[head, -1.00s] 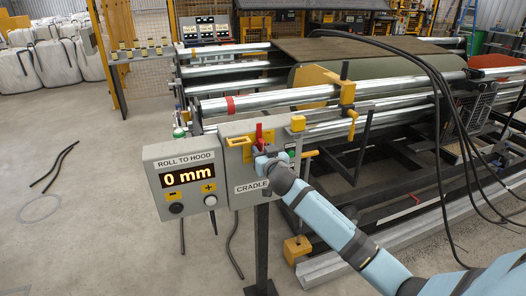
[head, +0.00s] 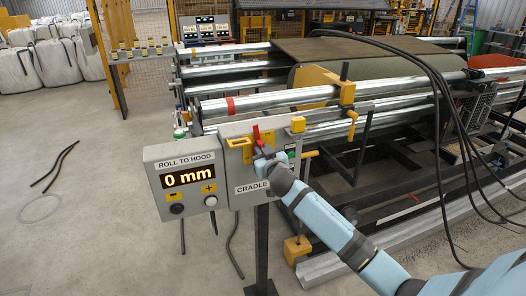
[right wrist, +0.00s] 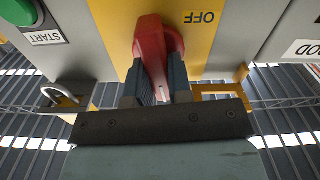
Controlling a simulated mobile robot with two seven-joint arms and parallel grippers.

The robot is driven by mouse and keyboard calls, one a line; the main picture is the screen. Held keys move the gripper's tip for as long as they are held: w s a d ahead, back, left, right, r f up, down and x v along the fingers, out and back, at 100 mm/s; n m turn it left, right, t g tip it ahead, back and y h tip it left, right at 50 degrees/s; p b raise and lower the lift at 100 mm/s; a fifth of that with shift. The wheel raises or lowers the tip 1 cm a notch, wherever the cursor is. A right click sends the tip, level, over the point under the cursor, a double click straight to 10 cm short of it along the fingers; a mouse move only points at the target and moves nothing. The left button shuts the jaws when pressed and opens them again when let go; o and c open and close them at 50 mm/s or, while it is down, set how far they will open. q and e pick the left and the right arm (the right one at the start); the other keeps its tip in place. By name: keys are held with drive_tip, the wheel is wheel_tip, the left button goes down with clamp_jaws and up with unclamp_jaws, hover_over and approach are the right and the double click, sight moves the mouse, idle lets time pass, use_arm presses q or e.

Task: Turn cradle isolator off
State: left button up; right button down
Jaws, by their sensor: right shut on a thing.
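The cradle isolator is a red handle (right wrist: 152,45) on a yellow plate (right wrist: 110,30) marked OFF, on the grey box labelled CRADLE (head: 248,188). In the head view the red handle (head: 257,133) shows just above my right gripper (head: 268,160). In the right wrist view the fingers of my right gripper (right wrist: 155,85) are on both sides of the handle and shut on it. The handle is tilted in the head view. The fingertips are partly hidden there. My left gripper is not in view.
A grey display box (head: 190,178) reading 0 mm adjoins the cradle box on the left. A green START button (right wrist: 18,12) and a padlock (right wrist: 58,96) are near the handle. Rollers (head: 270,100) stand behind; black cables (head: 440,130) hang at right.

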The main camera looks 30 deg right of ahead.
drive_tip(key=n+p, duration=0.2)
drive_tip(key=n, duration=0.4)
drive_tip(key=shift+a, duration=0.2)
drive_tip(key=n+p, duration=0.2)
drive_tip(key=n, duration=0.2)
drive_tip(key=shift+f+n, duration=0.1)
drive_tip(key=shift+n, duration=0.3)
drive_tip(key=n, duration=0.2)
drive_tip(key=n+p, duration=0.1)
drive_tip(key=n, duration=0.1)
drive_tip(key=shift+w+a+f, duration=0.1)
drive_tip(key=shift+a+f, duration=0.05)
drive_tip(key=shift+f, duration=0.05)
drive_tip(key=shift+n, duration=0.7)
drive_tip(key=shift+f, duration=0.1)
drive_tip(key=c, duration=1)
unclamp_jaws()
drive_tip(key=shift+c, duration=0.2)
